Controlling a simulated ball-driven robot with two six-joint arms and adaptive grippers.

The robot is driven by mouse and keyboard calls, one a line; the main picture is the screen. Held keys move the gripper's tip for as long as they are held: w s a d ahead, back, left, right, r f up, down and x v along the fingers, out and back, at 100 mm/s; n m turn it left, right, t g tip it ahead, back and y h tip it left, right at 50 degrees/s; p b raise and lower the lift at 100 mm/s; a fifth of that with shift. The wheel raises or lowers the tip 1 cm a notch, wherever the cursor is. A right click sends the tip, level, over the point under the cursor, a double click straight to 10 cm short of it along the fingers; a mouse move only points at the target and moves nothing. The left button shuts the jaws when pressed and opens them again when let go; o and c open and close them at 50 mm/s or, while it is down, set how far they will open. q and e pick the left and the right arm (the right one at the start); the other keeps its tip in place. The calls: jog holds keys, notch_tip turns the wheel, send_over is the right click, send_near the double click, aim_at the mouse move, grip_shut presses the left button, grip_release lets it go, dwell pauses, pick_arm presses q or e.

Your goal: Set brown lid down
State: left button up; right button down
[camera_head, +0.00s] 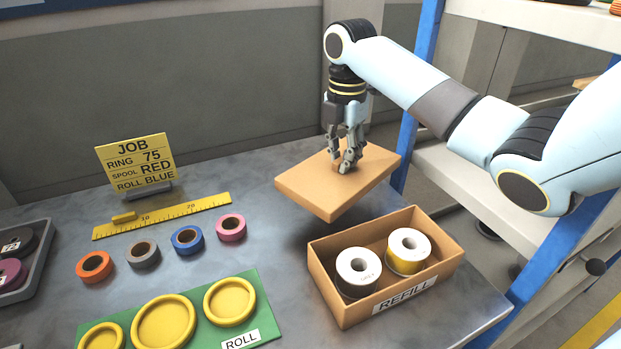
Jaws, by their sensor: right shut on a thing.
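The brown lid (320,185) is a flat cardboard-coloured slab in the head view, behind the open brown box. My right gripper (347,167) points down at the lid's top and is shut on a small part there, which its fingers hide. The lid looks a little above the table, with a dark shadow under it. The brown box (345,314) labelled REFILL stands open and holds two white-topped spools, one dark (358,268) and one yellow (408,248). My left gripper is not in view.
Orange (104,266), grey, blue and pink rolls lie in a row left of the box. A green board (262,318) with yellow rings is in front. Blue shelf posts (404,150) rise at the right.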

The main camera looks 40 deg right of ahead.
aim_at(323, 155)
jog(key=w+f, duration=0.1)
jog(key=w, duration=0.1)
jog(key=w+f, duration=0.1)
jog(key=w+f+b, duration=0.1)
jog(key=w, duration=0.1)
jog(key=shift+w+d+f, duration=0.1)
jog(key=shift+w+f, duration=0.15)
jog(key=shift+w, duration=0.05)
jog(key=shift+w+f, duration=0.3)
jog(key=shift+w, duration=0.1)
notch_tip(323, 155, down, 4)
jog(key=shift+r, duration=0.25)
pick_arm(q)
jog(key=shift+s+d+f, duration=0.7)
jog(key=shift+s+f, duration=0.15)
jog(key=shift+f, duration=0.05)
pick_arm(e)
jog(key=shift+f, duration=0.2)
jog(key=shift+f, duration=0.15)
jog(key=c, duration=1.2)
grip_release()
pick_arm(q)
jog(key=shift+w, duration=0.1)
